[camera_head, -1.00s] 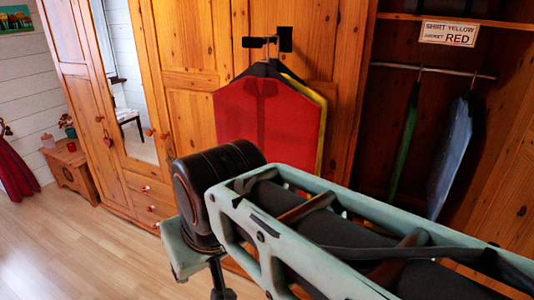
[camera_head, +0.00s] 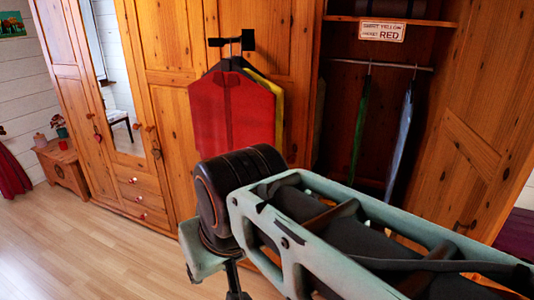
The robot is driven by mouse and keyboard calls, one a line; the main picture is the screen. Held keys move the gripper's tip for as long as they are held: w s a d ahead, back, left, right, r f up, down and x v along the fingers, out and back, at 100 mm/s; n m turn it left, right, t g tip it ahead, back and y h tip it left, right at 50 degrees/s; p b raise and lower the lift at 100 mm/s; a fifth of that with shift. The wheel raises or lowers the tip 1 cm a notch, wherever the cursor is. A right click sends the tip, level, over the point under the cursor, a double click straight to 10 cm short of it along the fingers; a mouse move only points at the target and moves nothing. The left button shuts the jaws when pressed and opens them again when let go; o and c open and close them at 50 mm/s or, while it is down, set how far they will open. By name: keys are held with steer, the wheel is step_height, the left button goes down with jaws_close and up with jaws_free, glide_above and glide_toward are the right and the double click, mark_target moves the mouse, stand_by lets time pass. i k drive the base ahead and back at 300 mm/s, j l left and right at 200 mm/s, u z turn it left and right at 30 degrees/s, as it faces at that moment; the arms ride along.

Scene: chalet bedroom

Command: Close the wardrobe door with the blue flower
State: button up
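The wooden wardrobe (camera_head: 290,50) fills the back of the view. Its right compartment is open, with a wooden door (camera_head: 465,130) swung out toward me on the right side. My own arm crosses the lower right, in front of the wardrobe and the lower part of the open compartment. My gripper is not visible in this view.
A red jacket (camera_head: 232,115) and a yellow shirt (camera_head: 279,105) hang on the wardrobe front. Green (camera_head: 359,125) and blue (camera_head: 400,140) garments hang inside under a sign (camera_head: 382,32). A small wooden chest (camera_head: 62,168) stands at left. The floor (camera_head: 80,240) at left is clear.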

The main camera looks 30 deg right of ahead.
mark_target(478, 160)
steer(key=k+l, duration=0.2)
steer(key=k+l+z, duration=0.15)
steer(key=l, duration=0.25)
steer(key=k+l, duration=0.15)
steer(key=l, duration=0.3)
steer(key=k+l+z, duration=0.1)
steer(key=l, duration=0.3)
steer(key=k+l, duration=0.15)
steer(key=l, duration=0.3)
steer(key=k+l+z, duration=0.1)
steer(key=l, duration=0.35)
steer(key=k+l, duration=0.15)
steer(key=l, duration=0.3)
steer(key=k+l+z, duration=0.1)
steer(key=l, duration=0.3)
steer(key=k+j+z, duration=0.1)
steer(key=z, duration=0.15)
steer(key=i+l, duration=0.15)
steer(key=k+j, duration=0.2)
